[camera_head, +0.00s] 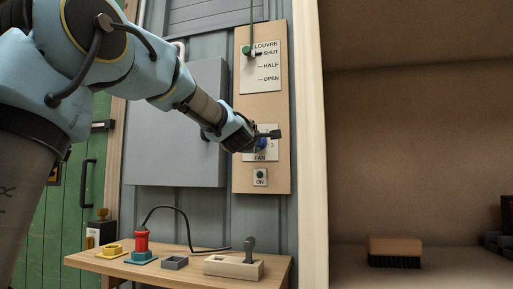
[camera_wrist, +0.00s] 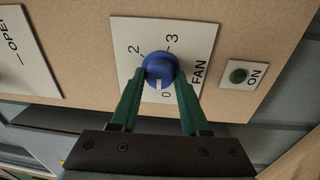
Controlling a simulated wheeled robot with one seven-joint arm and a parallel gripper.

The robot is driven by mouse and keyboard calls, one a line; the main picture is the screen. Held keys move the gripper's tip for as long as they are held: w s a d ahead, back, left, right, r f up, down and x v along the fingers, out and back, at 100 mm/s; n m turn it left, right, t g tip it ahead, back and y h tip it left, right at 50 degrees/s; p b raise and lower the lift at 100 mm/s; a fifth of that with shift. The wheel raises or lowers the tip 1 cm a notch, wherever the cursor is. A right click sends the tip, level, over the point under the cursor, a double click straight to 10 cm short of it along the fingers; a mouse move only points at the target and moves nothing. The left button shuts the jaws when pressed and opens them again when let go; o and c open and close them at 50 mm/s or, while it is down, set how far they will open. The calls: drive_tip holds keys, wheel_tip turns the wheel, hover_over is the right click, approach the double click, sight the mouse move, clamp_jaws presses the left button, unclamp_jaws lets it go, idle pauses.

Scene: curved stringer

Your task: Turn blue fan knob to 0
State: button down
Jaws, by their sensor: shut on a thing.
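The blue fan knob (camera_wrist: 158,66) sits on a white FAN plate (camera_wrist: 203,45) in the wrist view. My gripper (camera_wrist: 160,76) is shut on the knob, with one green finger on each side of it. The labels 2, 3 and 0 show around the knob. A pale mark on the knob's lower side lies close to the 0. Part of the plate is hidden behind the left finger. In the head view the knob (camera_head: 262,143) is partly covered by my gripper (camera_head: 266,136).
On the same wooden panel (camera_head: 281,100) are the louvre plate (camera_head: 260,80) with a green knob above and an ON button (camera_head: 260,177) below. A grey cabinet (camera_head: 170,130) is to the left. A shelf (camera_head: 180,276) with several fixtures juts out beneath.

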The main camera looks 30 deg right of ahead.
drive_tip(key=shift+f+n+b, duration=0.1)
drive_tip(key=shift+n+b, duration=0.25)
drive_tip(key=shift+n, duration=0.95)
drive_tip(key=shift+c, duration=1.9)
unclamp_jaws()
drive_tip(key=shift+s+a, duration=0.1)
drive_tip(key=b+v, duration=0.2)
drive_tip(key=v, duration=0.8)
drive_tip(key=shift+s+b, duration=0.25)
drive_tip(key=shift+b, duration=0.05)
drive_tip(key=shift+a, duration=0.15)
